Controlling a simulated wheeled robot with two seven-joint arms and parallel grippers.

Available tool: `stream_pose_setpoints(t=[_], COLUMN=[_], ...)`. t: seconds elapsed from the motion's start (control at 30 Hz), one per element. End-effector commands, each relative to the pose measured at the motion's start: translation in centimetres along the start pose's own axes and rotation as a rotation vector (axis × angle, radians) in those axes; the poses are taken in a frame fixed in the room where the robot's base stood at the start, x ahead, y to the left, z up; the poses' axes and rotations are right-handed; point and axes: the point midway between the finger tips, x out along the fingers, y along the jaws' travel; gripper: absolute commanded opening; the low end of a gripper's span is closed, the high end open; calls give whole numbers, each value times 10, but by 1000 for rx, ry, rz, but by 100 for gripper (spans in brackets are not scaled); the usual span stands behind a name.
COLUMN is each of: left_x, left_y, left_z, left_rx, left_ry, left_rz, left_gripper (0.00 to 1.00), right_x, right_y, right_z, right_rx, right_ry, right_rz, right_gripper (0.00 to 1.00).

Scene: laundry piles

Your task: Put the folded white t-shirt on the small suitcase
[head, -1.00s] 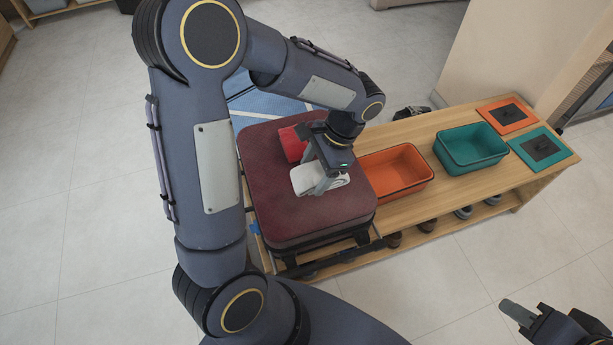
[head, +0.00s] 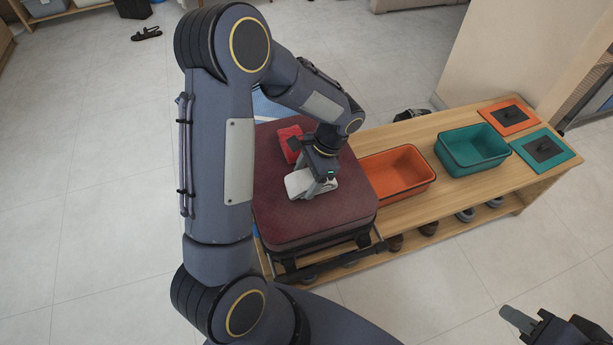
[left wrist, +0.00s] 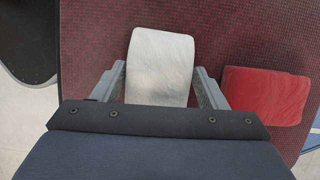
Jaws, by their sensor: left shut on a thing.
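The folded white t-shirt (head: 297,184) is a small white bundle over the top of the dark red small suitcase (head: 300,222). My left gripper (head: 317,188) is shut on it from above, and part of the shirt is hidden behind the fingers. In the left wrist view the white t-shirt (left wrist: 160,62) lies between the two fingers, over the suitcase's textured top (left wrist: 95,45). The shirt looks low over or on the suitcase; I cannot tell whether it rests there. My right gripper (head: 545,325) is at the lower right, empty and partly cut off.
A folded red cloth (head: 288,138) lies on the suitcase beside the shirt. The suitcase is at the left end of a wooden bench (head: 425,212), which also bears an orange bin (head: 428,187), a teal bin (head: 492,163) and two flat lids at the far end. Shoes sit below.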

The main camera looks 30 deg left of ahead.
Motion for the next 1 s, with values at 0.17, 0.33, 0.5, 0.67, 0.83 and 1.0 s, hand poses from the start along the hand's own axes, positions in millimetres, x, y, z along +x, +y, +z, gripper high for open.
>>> stream_pose_setpoints(t=[0.17, 0.33, 0.5, 0.67, 0.83, 1.0], left_x=[3, 3, 3, -4, -33, -72], left_y=[0, 0, 0, 0, 0, 0], left_z=[-1, -1, -1, 0, 0, 0], left_rx=[0, 0, 0, 0, -2, 0], left_ry=[0, 0, 0, 1, 4, 3], left_rz=[0, 0, 0, -1, -2, -2], left_gripper=[72, 88, 88, 88, 88, 88], right_x=[2, 2, 2, -2, -8, -16], right_y=[1, 1, 1, -1, -4, -7], right_z=[1, 1, 1, -1, -4, -8], right_rx=[0, 0, 0, 0, 0, 0], right_ry=[0, 0, 0, 0, 0, 0], right_rz=[0, 0, 0, 0, 0, 0], right_gripper=[32, 32, 32, 32, 32, 32])
